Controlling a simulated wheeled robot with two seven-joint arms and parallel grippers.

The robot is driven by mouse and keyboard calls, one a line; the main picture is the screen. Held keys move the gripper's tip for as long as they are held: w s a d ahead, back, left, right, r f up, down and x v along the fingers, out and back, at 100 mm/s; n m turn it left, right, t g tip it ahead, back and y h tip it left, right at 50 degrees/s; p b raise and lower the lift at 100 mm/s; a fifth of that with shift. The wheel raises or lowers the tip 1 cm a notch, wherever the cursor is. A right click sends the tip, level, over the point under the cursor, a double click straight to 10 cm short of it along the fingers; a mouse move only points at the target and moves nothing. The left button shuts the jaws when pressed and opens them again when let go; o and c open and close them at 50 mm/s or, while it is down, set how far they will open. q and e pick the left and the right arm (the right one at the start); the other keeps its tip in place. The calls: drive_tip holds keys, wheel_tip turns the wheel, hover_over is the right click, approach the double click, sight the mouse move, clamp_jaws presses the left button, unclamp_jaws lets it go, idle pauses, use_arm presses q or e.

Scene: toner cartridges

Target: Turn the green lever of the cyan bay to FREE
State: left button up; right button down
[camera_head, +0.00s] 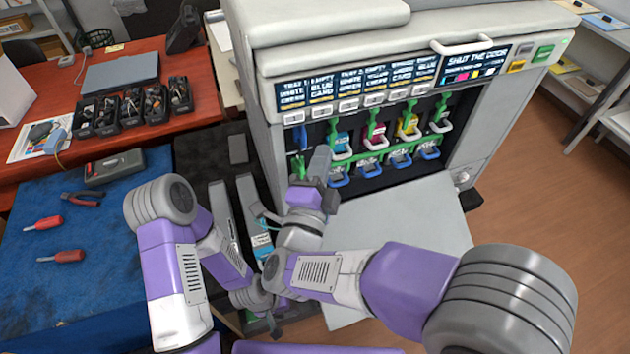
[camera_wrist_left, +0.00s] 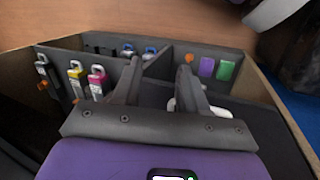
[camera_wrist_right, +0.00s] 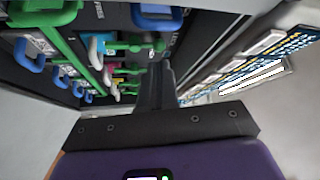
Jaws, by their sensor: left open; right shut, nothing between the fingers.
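The cyan bay is the left one of the cartridge row in the open printer, with a cyan cartridge (camera_head: 342,141) in it. Its green lever (camera_head: 333,128) stands above the cartridge; the lever also shows in the right wrist view (camera_wrist_right: 128,46). My right gripper (camera_head: 320,158) is shut and empty, in front of the printer's left side, close to the cyan bay; contact with the lever cannot be told. Its shut fingers point into the bay space in the right wrist view. My left gripper (camera_wrist_left: 160,65) is open and empty over a compartmented bin.
Magenta (camera_head: 370,138) and yellow (camera_head: 408,126) bays with green levers stand to the right. A blue latch (camera_head: 298,140) and a green handle (camera_head: 297,168) sit left. Blue handles (camera_head: 400,162) line the bottom. The bin (camera_wrist_left: 210,60) holds several cartridges. The lowered door (camera_head: 430,230) is clear.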

sight(332, 123)
use_arm(q)
drive_tip(key=shift+f, duration=0.15)
use_arm(e)
drive_tip(key=x, duration=0.5)
drive_tip(key=shift+w+d+r, duration=0.1)
drive_tip(key=shift+w, duration=0.3)
use_arm(q)
drive_tip(key=shift+d, duration=0.1)
use_arm(e)
drive_tip(key=shift+w, duration=0.1)
